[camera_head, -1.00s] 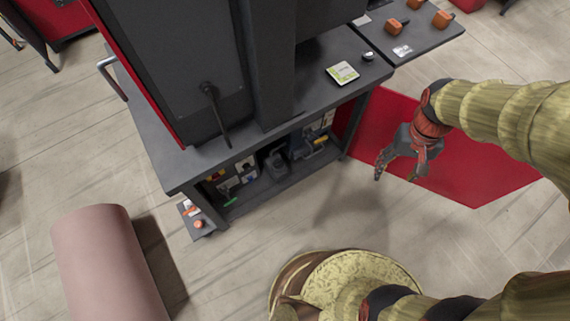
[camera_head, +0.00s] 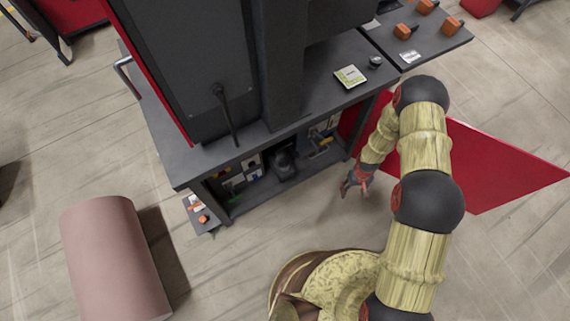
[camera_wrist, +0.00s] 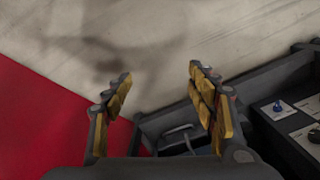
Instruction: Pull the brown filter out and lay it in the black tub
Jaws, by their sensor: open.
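My gripper (camera_head: 355,188) is open and empty, low in front of the right end of the dark workbench's lower bay. In the wrist view my gripper (camera_wrist: 160,82) has its two yellow-padded fingers spread apart, with bare floor between the tips. I cannot make out the brown filter in either view. A dark, rounded thing (camera_head: 284,163) stands in the bay under the bench top, left of my gripper; I cannot tell whether it is the black tub. The wrist view shows a dark recess with a loop-like part (camera_wrist: 181,138) between and below the fingers, also unclear.
The dark workbench (camera_head: 318,97) carries a tall machine, a small card (camera_head: 351,76) and a knob (camera_head: 376,61). Its lower frame and legs border the bay. A red panel (camera_head: 490,165) lies behind my arm. A pink cylinder (camera_head: 112,255) is at left. Floor between is clear.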

